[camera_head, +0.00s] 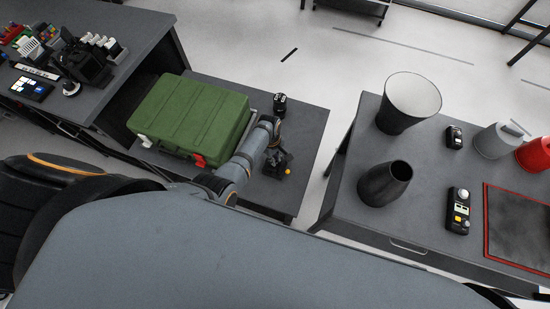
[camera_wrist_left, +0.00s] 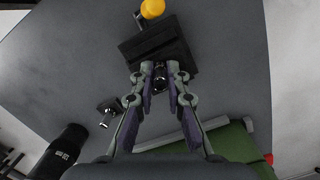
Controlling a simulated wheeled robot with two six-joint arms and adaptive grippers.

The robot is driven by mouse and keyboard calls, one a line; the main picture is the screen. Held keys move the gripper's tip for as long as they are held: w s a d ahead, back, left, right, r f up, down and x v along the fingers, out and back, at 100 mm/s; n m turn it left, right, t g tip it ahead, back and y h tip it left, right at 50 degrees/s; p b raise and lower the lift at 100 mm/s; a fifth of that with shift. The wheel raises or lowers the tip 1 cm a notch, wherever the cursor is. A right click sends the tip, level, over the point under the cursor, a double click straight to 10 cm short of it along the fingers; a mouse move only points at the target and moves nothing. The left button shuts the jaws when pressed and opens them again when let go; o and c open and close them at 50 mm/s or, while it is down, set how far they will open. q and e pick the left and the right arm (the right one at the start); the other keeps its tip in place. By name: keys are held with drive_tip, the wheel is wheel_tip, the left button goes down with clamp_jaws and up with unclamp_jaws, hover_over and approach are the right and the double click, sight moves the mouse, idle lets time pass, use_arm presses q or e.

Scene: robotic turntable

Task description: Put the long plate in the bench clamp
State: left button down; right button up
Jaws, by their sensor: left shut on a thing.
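The black bench clamp (camera_head: 277,165) with a yellow knob stands on the low grey bench. In the left wrist view the clamp (camera_wrist_left: 150,45) is just beyond my fingertips, its yellow knob at the top edge. My left gripper (camera_head: 274,143) is at the clamp, partly hidden by my arm in the head view. In the left wrist view the left gripper (camera_wrist_left: 161,76) is shut on a small dark, partly shiny thing. I cannot tell whether this is the long plate, or whether it touches the clamp. No long plate shows clearly elsewhere. My right gripper is not in view.
A green case (camera_head: 190,117) fills the bench's left part. A black cylinder (camera_head: 280,104) stands behind the clamp, and a small black and metal object (camera_wrist_left: 107,112) lies beside it. The right table (camera_head: 330,190) holds vases and devices. Bench space right of the clamp is clear.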

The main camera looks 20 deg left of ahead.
use_arm(q)
drive_tip(key=shift+f+b, duration=0.9)
drive_tip(key=shift+f, duration=0.15)
drive_tip(key=c, duration=1.3)
unclamp_jaws()
drive_tip(key=shift+o, duration=0.2)
drive_tip(key=shift+r, duration=0.1)
wheel_tip(320, 180, up, 12)
drive_tip(key=a, duration=0.1)
drive_tip(key=shift+w+a, duration=0.15)
drive_tip(key=shift+w, duration=0.2)
